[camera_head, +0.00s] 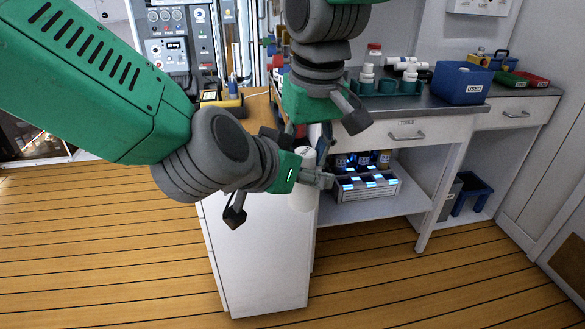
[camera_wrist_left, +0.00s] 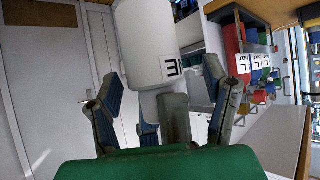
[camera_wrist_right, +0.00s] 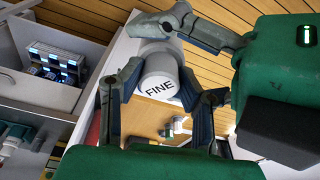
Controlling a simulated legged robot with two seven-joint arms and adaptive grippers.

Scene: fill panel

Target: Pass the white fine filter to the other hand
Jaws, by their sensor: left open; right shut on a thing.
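The white fine filter (camera_head: 302,194) is a white cylinder between my two grippers in the head view. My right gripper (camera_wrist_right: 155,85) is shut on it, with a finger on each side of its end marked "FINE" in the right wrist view. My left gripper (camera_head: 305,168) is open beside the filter. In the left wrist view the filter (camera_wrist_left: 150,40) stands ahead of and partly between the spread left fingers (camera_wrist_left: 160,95). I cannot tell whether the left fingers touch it. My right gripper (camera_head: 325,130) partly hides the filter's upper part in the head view.
A white cabinet (camera_head: 262,265) stands below the grippers. A grey lit rack (camera_head: 365,188) is on the shelf to the right. The counter above it holds white bottles (camera_head: 366,75) and a blue "USED" bin (camera_head: 463,83). The wooden floor is clear in front.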

